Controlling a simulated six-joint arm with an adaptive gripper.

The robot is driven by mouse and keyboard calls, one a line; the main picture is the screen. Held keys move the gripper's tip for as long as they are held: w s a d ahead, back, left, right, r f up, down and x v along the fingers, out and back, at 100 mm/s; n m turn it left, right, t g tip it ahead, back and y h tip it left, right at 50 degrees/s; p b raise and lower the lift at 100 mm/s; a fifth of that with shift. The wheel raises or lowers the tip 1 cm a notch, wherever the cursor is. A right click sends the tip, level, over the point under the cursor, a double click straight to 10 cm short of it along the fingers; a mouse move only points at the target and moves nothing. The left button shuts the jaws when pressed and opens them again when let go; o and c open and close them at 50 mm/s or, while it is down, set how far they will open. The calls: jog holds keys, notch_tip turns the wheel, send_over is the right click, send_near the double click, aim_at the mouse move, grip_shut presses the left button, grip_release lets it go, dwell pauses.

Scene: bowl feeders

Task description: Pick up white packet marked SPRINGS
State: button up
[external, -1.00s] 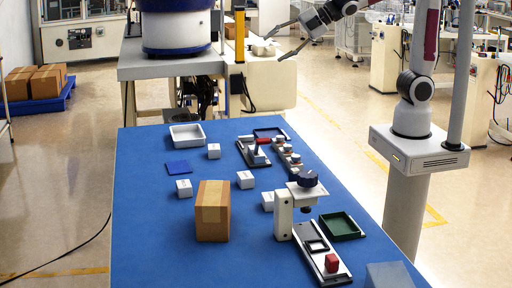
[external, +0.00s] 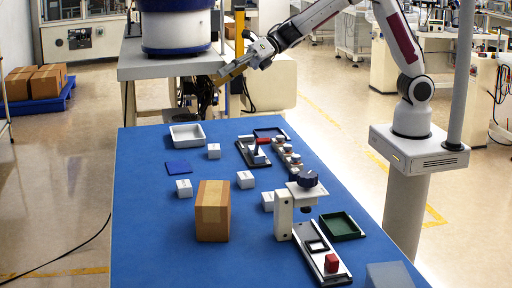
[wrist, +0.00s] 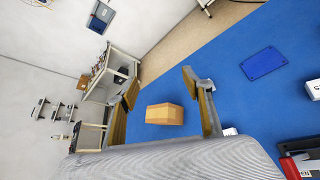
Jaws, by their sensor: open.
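Several small white packets lie on the blue table: one near the white tray (external: 214,151), one at the left (external: 184,189), one near the middle (external: 245,180) and one beside the clamp stand (external: 267,201). Their print is too small to read in the external view. In the wrist view a white packet (wrist: 314,88) is cut off by the right edge; its print seems to start with S. Another white patch (wrist: 230,131) shows beside the right finger. My gripper (wrist: 160,82) is open and empty, high above the table's far end, apart from every packet.
A brown carton (external: 212,212) stands upright among the packets. A white tray (external: 187,144), blue plate (external: 178,168), clamp stand (external: 284,216), green tray (external: 341,227) and fixture with a red handle (external: 254,152) share the table. The blue bowl feeder (external: 177,30) stands behind.

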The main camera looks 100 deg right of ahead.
jog(key=w+a+f+n+g+y, duration=0.2)
jog(key=a+f+n+y, duration=0.15)
jog(key=f+n, duration=0.3)
jog(key=s+a+f+n+g+y, duration=0.1)
jog(key=s+a+f+n+g, duration=0.1)
jog(key=f, duration=0.5)
jog(key=s+a+f+n+g+y, duration=0.2)
jog(key=s+f+n+g, duration=0.2)
jog(key=f+n, duration=0.3)
jog(key=s+a+f+n+g+y, duration=0.2)
jog(key=s+a+f+n+g, duration=0.1)
jog(key=s+f+n, duration=0.2)
notch_tip(320, 180, down, 2)
jog(key=shift+a+f+n, duration=0.1)
jog(key=shift+n, duration=0.15)
jog(key=shift+s+f+n+g+y, duration=0.25)
jog(key=shift+s+f+n+g, duration=0.1)
jog(key=shift+s+g, duration=0.1)
jog(key=shift+x, duration=1.3)
